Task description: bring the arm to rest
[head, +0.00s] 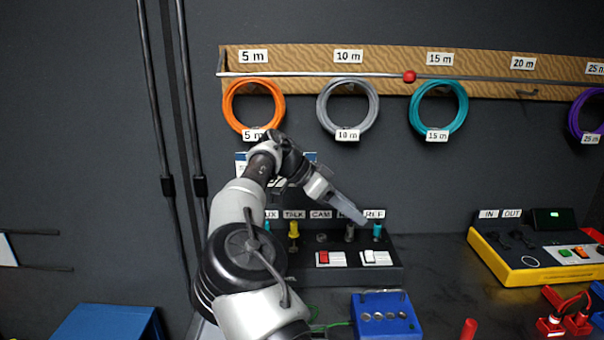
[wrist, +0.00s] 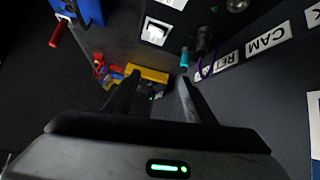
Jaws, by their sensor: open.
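The fingers point toward the yellow case beyond. Part of the panel is hidden behind my arm in the head view.
Coiled cables, orange (head: 230,105), grey (head: 321,110) and teal (head: 416,110), hang from a labelled wall board. A blue box (head: 386,326) stands in front of the panel. A yellow case (head: 520,274) and red connectors (head: 551,328) are at right. Dark counter lies between.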

